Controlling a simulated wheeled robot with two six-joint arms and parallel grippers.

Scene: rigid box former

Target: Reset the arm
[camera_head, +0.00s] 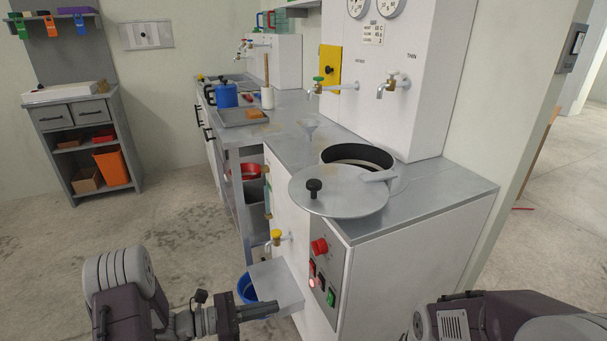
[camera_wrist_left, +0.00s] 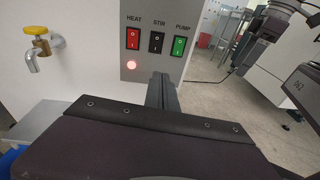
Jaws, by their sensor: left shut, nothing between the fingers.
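My left arm (camera_head: 125,290) comes in from the lower left in the head view. My left gripper (camera_head: 262,310) is shut and empty, low in front of the white cabinet, near the blue bucket and the metal shelf. In the left wrist view its closed fingers (camera_wrist_left: 164,90) point at the switch panel (camera_wrist_left: 157,50), with HEAT, STIR and PUMP switches. The red lamp (camera_wrist_left: 131,65) under HEAT glows. Part of my right arm (camera_head: 520,315) shows at the lower right in the head view. A dark part of it (camera_wrist_left: 285,30) shows at the left wrist view's upper right; its finger state is unclear.
A round metal lid (camera_head: 340,195) partly covers a pot opening (camera_head: 358,156) in the steel counter. A yellow-handled tap (camera_head: 277,238) stands above the blue bucket (camera_head: 246,288) and the metal shelf (camera_head: 277,285). The floor (camera_head: 185,225) at left is clear.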

